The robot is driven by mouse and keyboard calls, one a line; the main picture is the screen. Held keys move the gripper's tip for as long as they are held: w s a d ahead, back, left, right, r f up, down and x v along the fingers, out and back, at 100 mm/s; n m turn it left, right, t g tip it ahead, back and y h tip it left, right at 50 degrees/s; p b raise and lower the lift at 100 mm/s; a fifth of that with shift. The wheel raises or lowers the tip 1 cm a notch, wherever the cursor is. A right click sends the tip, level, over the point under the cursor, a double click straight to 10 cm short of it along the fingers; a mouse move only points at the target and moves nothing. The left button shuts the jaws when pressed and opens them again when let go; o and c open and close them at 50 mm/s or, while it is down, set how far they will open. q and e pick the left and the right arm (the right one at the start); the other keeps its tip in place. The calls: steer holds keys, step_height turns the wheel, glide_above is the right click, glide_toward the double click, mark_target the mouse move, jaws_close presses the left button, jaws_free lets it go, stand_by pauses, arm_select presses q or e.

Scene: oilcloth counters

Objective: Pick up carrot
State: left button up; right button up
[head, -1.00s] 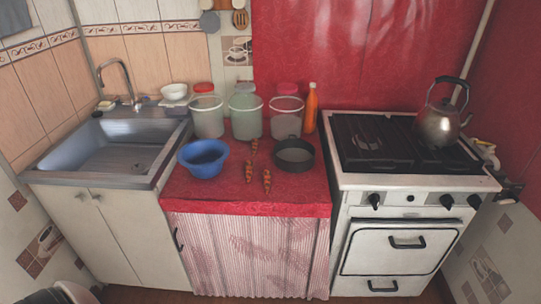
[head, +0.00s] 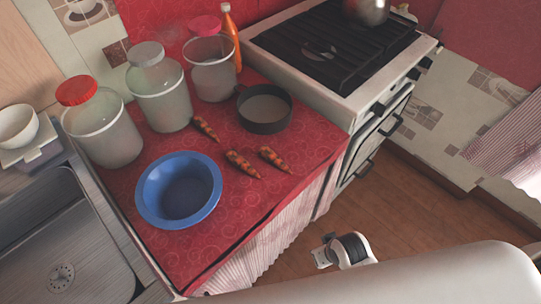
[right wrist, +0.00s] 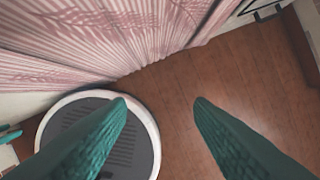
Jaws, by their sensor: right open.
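Three orange carrots with dark marks lie on the red oilcloth counter (head: 275,210) in the head view. One carrot (head: 205,128) is near the jars, one (head: 242,163) lies in the middle, and one (head: 275,159) is closest to the counter's right edge. My right gripper (right wrist: 160,102) shows in the right wrist view with its two teal fingers apart and nothing between them. It is over the wooden floor in front of the pink curtain, away from the carrots. No carrot shows in the right wrist view.
A blue bowl (head: 150,190) stands left of the carrots and a dark pan (head: 265,127) behind them. Several jars and an orange bottle (head: 231,45) line the back. The stove (head: 300,75) is right, the sink (head: 60,245) left. A pleated curtain (right wrist: 90,40) hangs below the counter.

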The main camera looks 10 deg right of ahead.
steer(key=w+a+r+n+t+y, duration=0.1)
steer(key=w+a+r+n+t, duration=0.15)
steer(key=w+r+t, duration=0.6)
steer(key=w+a+r+n+t, duration=0.1)
steer(key=w+a+r, duration=0.3)
steer(key=r, duration=1)
steer(key=w+a+r+n+t+y, duration=0.1)
steer(key=w+r+t, duration=0.3)
steer(key=w+r, duration=0.55)
steer(key=s+a+r+n+t+y, duration=0.1)
steer(key=a+r+n+t+y, duration=0.2)
steer(key=a+r+n+y, duration=0.9)
steer(key=s+a+r+n+g+y, duration=0.35)
steer(key=a+n+g+y, duration=0.35)
steer(key=n+g, duration=0.45)
steer(key=n+g+h, duration=0.8)
steer(key=n+h, duration=0.6)
steer(key=h, duration=0.7)
glide_toward(276, 158)
step_height(276, 158, down, 2)
steer(key=shift+s+a+f+p, duration=0.1)
steer(key=shift+s+f+p, duration=0.15)
steer(key=shift+p, duration=0.15)
steer(key=shift+w+f+p, duration=0.15)
steer(key=shift+f+p, duration=0.55)
steer(key=shift+f, duration=2.4)
arm_select(q)
steer(key=shift+d+r, duration=0.25)
steer(key=shift+r, duration=0.85)
